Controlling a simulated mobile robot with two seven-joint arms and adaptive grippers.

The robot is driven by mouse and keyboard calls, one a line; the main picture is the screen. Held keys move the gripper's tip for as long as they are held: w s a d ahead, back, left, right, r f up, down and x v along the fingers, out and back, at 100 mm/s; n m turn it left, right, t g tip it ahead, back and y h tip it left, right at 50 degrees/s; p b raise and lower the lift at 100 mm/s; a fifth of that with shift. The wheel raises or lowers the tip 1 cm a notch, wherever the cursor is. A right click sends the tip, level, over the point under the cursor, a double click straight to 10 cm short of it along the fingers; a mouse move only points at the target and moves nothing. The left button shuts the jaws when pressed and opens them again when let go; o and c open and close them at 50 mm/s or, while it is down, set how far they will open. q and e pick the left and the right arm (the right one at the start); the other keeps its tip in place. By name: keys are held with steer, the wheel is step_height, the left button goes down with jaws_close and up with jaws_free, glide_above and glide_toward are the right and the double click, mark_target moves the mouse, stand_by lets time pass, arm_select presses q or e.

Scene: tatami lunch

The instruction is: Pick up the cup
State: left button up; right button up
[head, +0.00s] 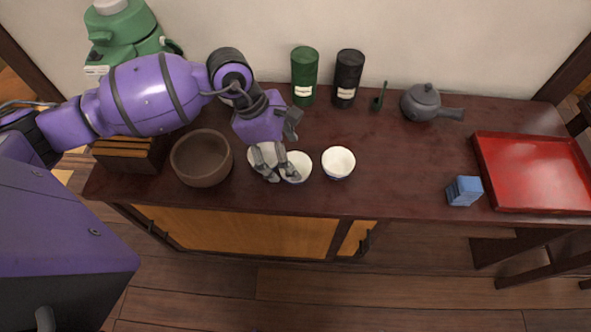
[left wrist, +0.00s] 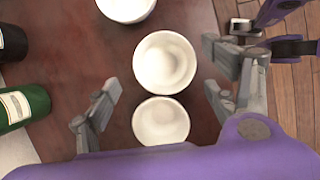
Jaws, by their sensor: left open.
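Three small white cups stand in a row on the dark red cabinet top. The right cup (head: 338,162) is in full view. The middle cup (head: 299,162) and the left cup (head: 257,157) are partly hidden by my left gripper (head: 280,177), which is open and empty above them, pointing down. In the left wrist view, the middle cup (left wrist: 165,62) and left cup (left wrist: 161,121) lie in the space between the open fingers (left wrist: 160,88). The right cup (left wrist: 126,8) is cut by the top edge there.
A brown bowl (head: 201,158) stands left of the cups. Green (head: 304,77) and black (head: 347,78) canisters, a whisk-like item (head: 379,96) and a dark teapot (head: 425,102) stand behind. A blue box (head: 464,191) and red tray (head: 535,170) are right. Centre right is clear.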

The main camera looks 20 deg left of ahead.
arm_select(q)
steer(key=x, duration=0.5)
steer(key=shift+s+d, duration=0.1)
steer(key=shift+s, duration=0.1)
steer(key=c, duration=1.3)
